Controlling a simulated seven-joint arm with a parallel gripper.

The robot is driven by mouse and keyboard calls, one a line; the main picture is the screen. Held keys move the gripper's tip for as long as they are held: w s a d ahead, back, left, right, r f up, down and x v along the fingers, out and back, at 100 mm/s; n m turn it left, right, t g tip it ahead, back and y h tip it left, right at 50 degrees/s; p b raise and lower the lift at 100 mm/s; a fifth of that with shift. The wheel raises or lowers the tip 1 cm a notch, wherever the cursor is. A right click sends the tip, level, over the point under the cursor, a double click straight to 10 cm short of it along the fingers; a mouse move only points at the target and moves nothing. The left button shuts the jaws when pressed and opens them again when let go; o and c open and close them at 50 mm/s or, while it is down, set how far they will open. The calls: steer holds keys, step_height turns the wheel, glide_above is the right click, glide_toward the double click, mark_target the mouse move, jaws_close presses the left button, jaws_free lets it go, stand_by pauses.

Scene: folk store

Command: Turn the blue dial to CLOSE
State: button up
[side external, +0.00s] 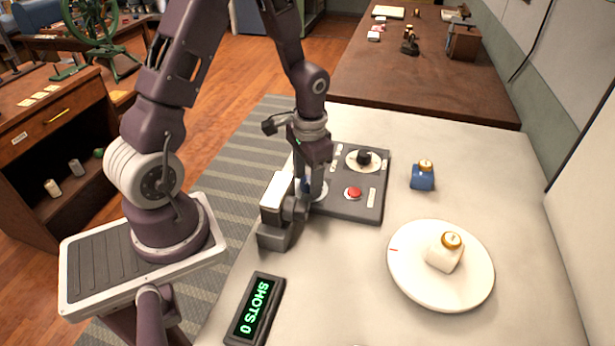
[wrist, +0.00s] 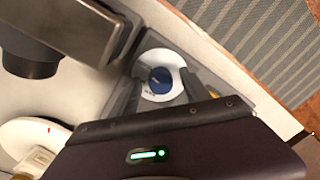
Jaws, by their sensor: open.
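The blue dial (wrist: 160,80) sits on a white disc (wrist: 157,62) in the wrist view, with small lettering on the disc too small to read. In the side external view it is mostly hidden behind my gripper, with a bit of blue (side external: 305,186) showing. The dial is on a dark grey control panel (side external: 345,209). My gripper (side external: 315,196) points down at the dial, low over the panel. In the wrist view its two open fingers (wrist: 163,91) show either side of the dial. I cannot tell whether they touch it.
A grey and white device (side external: 277,205) stands close by my gripper. The panel also holds a black knob (side external: 364,158) and red button (side external: 353,193).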

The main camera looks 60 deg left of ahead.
mark_target(308, 182)
step_height(308, 182, up, 7)
steer(key=shift+d+r, duration=0.1)
steer(key=shift+d, duration=0.05)
